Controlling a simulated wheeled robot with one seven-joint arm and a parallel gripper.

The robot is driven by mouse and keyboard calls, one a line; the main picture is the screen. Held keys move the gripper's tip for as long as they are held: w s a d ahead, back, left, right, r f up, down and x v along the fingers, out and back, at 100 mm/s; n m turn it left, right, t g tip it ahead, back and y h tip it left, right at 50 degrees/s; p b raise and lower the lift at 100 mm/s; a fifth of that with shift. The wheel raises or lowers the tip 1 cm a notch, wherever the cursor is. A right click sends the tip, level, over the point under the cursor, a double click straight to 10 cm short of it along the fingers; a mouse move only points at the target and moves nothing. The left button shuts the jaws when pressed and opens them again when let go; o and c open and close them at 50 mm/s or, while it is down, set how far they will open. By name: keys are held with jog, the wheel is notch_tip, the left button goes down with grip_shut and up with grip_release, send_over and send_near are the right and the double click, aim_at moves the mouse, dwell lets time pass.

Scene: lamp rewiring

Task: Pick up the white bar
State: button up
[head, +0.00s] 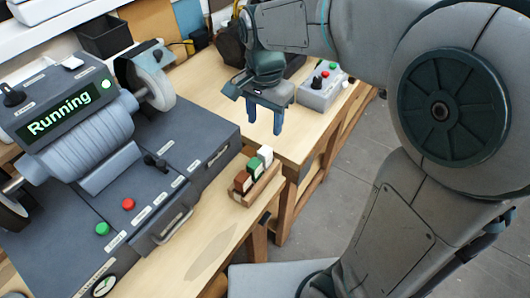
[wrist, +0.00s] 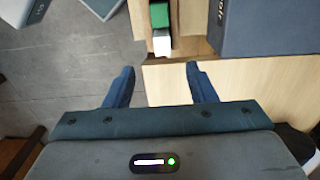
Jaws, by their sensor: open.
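The white bar (head: 265,155) stands at the far end of a short row in a small wooden holder (head: 262,188), beside a green bar (head: 254,168) and a brown bar (head: 242,181). In the wrist view, the white bar (wrist: 162,46) shows just beyond my fingertips, roughly centred between them, with the green bar (wrist: 159,15) behind it. My gripper (head: 264,122) is open and empty, pointing down above and beyond the holder in the head view. Its two blue fingers also show in the wrist view (wrist: 160,72). It is apart from the white bar.
A grey machine (head: 75,150) with a "Running" display (head: 60,115) and a grinding wheel (head: 155,85) stands left of the holder. A control box (head: 322,90) with buttons sits behind my gripper. The holder is near the bench's (head: 205,250) right edge, with floor beyond.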

send_over(265, 150)
jog(key=f, duration=0.4)
jog(key=s+f, duration=0.1)
jog(key=f, duration=0.1)
jog(key=shift+a+f, duration=0.1)
jog(key=shift+a, duration=0.05)
jog(key=shift+w+f+p, duration=0.15)
jog(key=shift+f, duration=0.85)
jog(key=shift+w+f+p, duration=0.1)
jog(key=shift+w+f, duration=0.1)
jog(key=shift+f, duration=0.75)
jog(key=shift+w+f+p, duration=0.15)
jog(key=shift+f, duration=0.85)
grip_shut()
